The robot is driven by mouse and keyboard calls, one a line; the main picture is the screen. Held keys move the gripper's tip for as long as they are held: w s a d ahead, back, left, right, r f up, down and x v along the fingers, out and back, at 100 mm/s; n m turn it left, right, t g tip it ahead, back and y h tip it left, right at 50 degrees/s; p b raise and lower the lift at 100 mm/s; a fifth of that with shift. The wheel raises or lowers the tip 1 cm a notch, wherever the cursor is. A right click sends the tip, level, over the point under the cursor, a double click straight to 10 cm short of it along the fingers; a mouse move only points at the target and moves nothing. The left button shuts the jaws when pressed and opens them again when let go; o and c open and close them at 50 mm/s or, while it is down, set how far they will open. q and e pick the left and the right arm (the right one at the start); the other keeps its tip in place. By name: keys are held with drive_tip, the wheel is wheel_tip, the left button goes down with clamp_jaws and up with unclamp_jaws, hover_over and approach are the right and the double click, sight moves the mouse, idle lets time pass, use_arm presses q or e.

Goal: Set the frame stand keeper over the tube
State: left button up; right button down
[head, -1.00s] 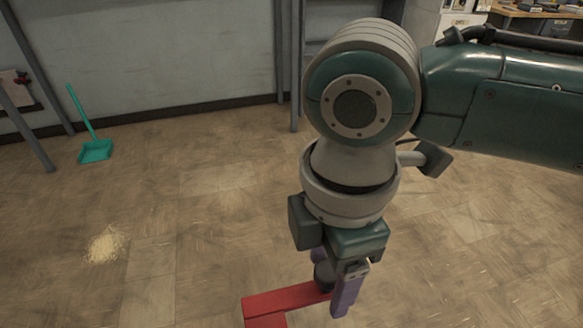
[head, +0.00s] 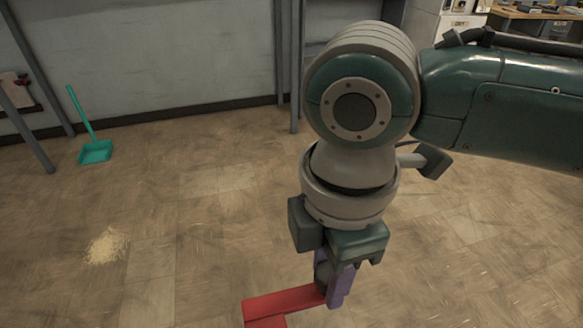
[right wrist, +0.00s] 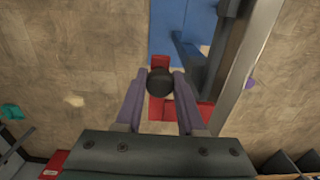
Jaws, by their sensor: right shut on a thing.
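A red angled bar (head: 285,301), which looks like the frame stand keeper, shows at the bottom of the head view. It also shows in the right wrist view (right wrist: 188,108), by a dark round knob (right wrist: 160,82). My right gripper (right wrist: 160,85) points down, its purple fingers shut on the knob; in the head view the gripper (head: 335,285) is at the bar's right end. A long grey bar (right wrist: 244,62), probably the tube, runs on the right of the wrist view, beside the red part. Whether they touch is unclear. My left gripper is not in view.
A blue surface (right wrist: 180,30) lies beyond the knob in the wrist view. In the head view, a green dustpan (head: 96,151) and a pale pile of shavings (head: 107,245) are on the floor at left. The floor between is clear.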

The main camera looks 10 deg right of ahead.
idle(0.8)
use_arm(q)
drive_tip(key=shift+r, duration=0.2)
use_arm(e)
drive_tip(key=shift+r, duration=0.1)
use_arm(q)
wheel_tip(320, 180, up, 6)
drive_tip(key=p, duration=0.6)
use_arm(e)
drive_tip(key=s, duration=0.5)
drive_tip(key=shift+s, duration=0.35)
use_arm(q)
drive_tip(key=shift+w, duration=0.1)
use_arm(e)
drive_tip(key=c, duration=0.5)
unclamp_jaws()
drive_tip(key=shift+s, duration=0.1)
use_arm(q)
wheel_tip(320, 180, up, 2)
drive_tip(key=p, duration=0.2)
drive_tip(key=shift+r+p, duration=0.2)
drive_tip(key=shift+p, duration=0.15)
use_arm(e)
wheel_tip(320, 180, up, 10)
drive_tip(key=shift+f, duration=0.1)
